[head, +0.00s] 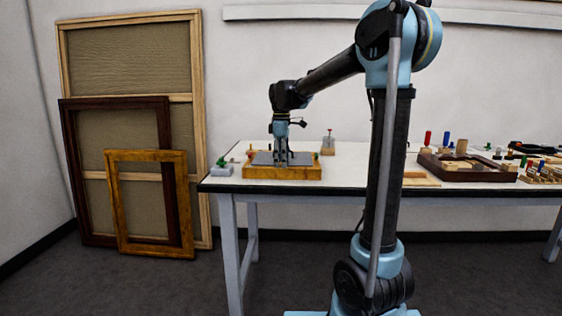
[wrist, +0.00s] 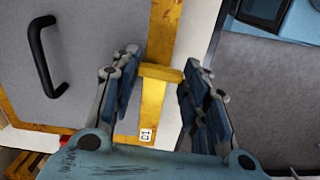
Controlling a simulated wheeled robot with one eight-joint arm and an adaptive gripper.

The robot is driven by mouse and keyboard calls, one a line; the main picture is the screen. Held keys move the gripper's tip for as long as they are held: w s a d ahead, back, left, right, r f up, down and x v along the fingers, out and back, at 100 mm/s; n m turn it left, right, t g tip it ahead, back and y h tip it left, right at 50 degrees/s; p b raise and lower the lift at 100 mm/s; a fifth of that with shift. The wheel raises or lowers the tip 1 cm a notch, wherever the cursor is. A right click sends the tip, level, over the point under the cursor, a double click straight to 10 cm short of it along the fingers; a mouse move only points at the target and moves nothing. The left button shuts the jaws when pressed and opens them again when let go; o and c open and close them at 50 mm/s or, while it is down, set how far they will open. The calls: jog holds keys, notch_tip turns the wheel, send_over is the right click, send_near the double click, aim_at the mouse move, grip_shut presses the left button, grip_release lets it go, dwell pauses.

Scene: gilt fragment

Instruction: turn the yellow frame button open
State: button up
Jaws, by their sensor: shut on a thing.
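The wooden frame (head: 262,173) lies flat on the left part of the table, with grey panel inside it. My gripper (head: 281,160) points down over it; the button is too small to make out there. In the wrist view my gripper (wrist: 162,72) has its fingers on both sides of the yellow frame button (wrist: 161,73), shut on it. The button shows as a short bar across the yellow frame rail (wrist: 165,30).
A grey panel with a black handle (wrist: 45,55) lies left of the rail. A small green-topped item (head: 221,168) stands left of the frame, and a red-topped block (head: 328,145) behind it. A brown tray (head: 465,174) is at right. Empty frames (head: 150,205) lean on the wall.

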jog(key=m, duration=0.4)
jog(key=shift+w, duration=0.1)
jog(key=m, duration=0.4)
jog(key=shift+m, duration=0.3)
jog(key=m, duration=0.4)
jog(key=shift+m, duration=2.1)
jog(key=o, duration=1)
jog(key=shift+o, duration=0.2)
notch_tip(320, 180, up, 12)
